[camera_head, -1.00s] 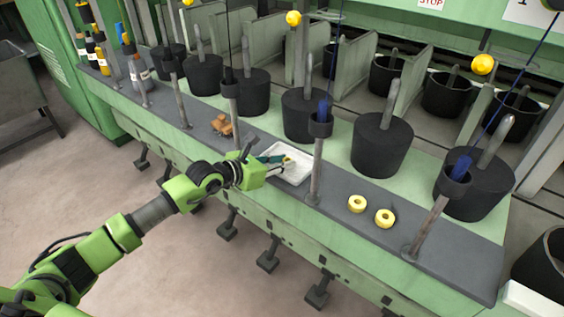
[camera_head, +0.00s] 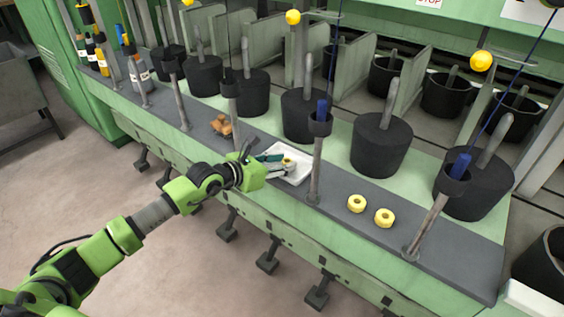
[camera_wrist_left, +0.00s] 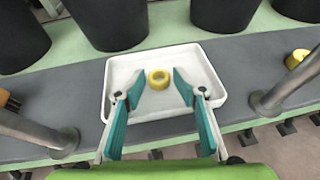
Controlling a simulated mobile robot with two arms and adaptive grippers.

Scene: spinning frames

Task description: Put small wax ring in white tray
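The white tray (camera_head: 301,176) lies on the grey ledge; it also shows in the left wrist view (camera_wrist_left: 206,63). A small yellow wax ring (camera_wrist_left: 159,79) is over the tray floor, between my left fingertips; it also shows in the head view (camera_head: 288,162). My left gripper (camera_wrist_left: 159,84) is open, with its teal fingers on either side of the ring and a small gap showing. In the head view my left gripper (camera_head: 279,164) reaches over the tray from the left. Whether the ring rests fully on the tray floor is hard to tell. My right gripper is not in view.
Two larger-looking yellow rings (camera_head: 357,203) (camera_head: 384,218) lie on the ledge right of the tray. A metal post (camera_head: 317,170) stands close to the tray's right side. Brown blocks (camera_head: 222,124) lie to its left. Black bobbins (camera_head: 382,145) stand behind.

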